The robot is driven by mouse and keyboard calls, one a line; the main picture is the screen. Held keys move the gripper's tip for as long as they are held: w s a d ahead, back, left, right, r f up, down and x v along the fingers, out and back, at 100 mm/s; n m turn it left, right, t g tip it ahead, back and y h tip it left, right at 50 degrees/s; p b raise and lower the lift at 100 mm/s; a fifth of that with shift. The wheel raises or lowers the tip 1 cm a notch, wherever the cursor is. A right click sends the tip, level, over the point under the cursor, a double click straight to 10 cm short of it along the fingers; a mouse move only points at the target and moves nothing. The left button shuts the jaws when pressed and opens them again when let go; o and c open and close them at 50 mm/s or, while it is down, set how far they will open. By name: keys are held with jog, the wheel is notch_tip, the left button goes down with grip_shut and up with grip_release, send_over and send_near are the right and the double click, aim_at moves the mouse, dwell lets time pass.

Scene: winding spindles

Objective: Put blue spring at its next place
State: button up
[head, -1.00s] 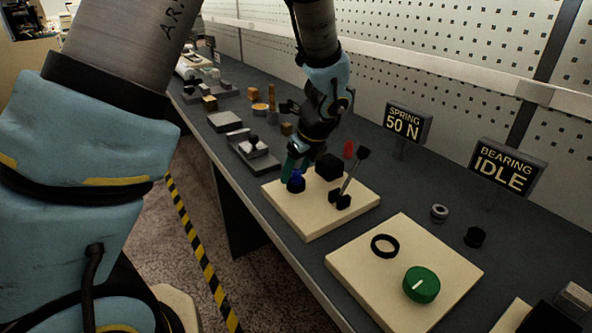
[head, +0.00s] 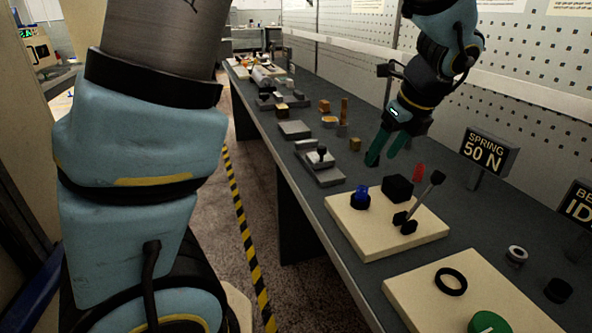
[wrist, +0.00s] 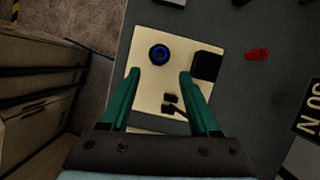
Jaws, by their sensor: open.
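The blue spring (head: 361,192) stands upright in a black round holder (head: 360,203) at the left of a cream board. It also shows from above in the wrist view (wrist: 159,54), ringed by the black holder. My gripper (head: 383,156) has green fingers, is open and empty, and hangs above and behind the board, apart from the spring. In the wrist view the spring lies just beyond the open fingertips (wrist: 160,74). A sign reading SPRING 50 N (head: 486,152) stands behind the board.
The cream board (head: 357,233) also carries a black block (head: 397,188) and a tilted lever (head: 425,203). A red piece (head: 418,172) lies behind it. A second board (head: 424,300) with a black ring (head: 451,281) and green knob is nearer. Blocks and fixtures line the bench farther off.

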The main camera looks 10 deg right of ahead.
jog(key=a+f+n+g+h, duration=0.1)
jog(key=a+f+n, duration=0.2)
jog(key=a+n, duration=1.2)
jog(key=a+f+n+g, duration=0.1)
jog(key=a+f+n, duration=0.2)
jog(key=a+n, duration=1.3)
jog(key=shift+w+a+f+g+h, duration=0.15)
jog(key=shift+a+g+h, duration=0.25)
